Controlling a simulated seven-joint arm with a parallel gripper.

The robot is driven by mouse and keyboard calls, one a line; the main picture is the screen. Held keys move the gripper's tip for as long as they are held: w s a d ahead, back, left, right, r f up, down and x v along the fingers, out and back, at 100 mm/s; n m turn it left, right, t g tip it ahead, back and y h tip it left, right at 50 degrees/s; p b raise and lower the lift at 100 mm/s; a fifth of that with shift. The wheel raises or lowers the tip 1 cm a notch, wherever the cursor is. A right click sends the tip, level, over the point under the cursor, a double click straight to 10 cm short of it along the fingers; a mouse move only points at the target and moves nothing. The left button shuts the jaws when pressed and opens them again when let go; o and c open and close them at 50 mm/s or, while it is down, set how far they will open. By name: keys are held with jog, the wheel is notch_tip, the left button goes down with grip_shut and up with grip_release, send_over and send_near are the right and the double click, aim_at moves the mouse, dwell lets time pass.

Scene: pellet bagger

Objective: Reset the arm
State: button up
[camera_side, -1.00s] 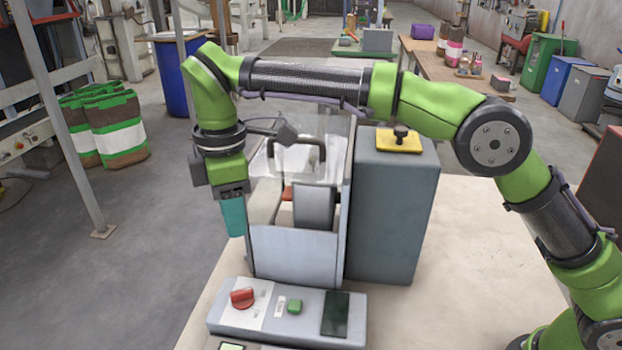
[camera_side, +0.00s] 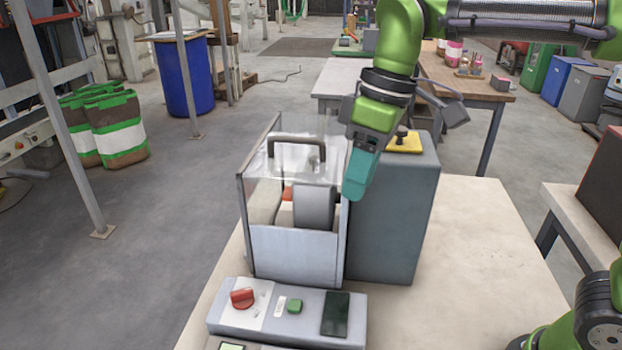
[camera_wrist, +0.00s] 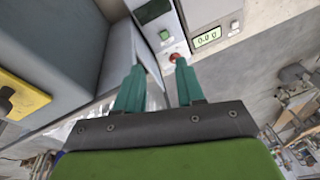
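My gripper (camera_side: 354,190) has teal fingers and hangs in front of the upper front of the grey cabinet, at the right side of the clear-walled box, in the side view. In the wrist view the two teal fingers of my gripper (camera_wrist: 158,85) stand apart with nothing between them. The clear-walled box (camera_side: 292,255) has a dark handle on its lid, and the lid looks down. The control panel (camera_side: 262,318) in front carries a red knob (camera_side: 242,298), a green button (camera_side: 295,306) and a dark screen (camera_side: 336,314).
The grey cabinet (camera_side: 395,220) stands right of the box, with a yellow plate (camera_side: 405,143) and black knob on top. The pale table (camera_side: 480,260) is bare to the right. Striped sacks (camera_side: 115,130) and a blue drum (camera_side: 183,80) stand on the floor.

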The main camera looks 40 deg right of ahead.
jog(key=s+d+f+m+t, duration=0.3)
jog(key=s+d+m, duration=0.1)
jog(key=d, duration=0.3)
jog(key=s+d+f+m+t, duration=0.3)
jog(key=s+d+m, duration=0.1)
jog(key=d+m, duration=0.2)
jog(key=shift+d+t+h, duration=0.3)
jog(key=shift+d, duration=0.1)
jog(key=shift+s+f, duration=0.1)
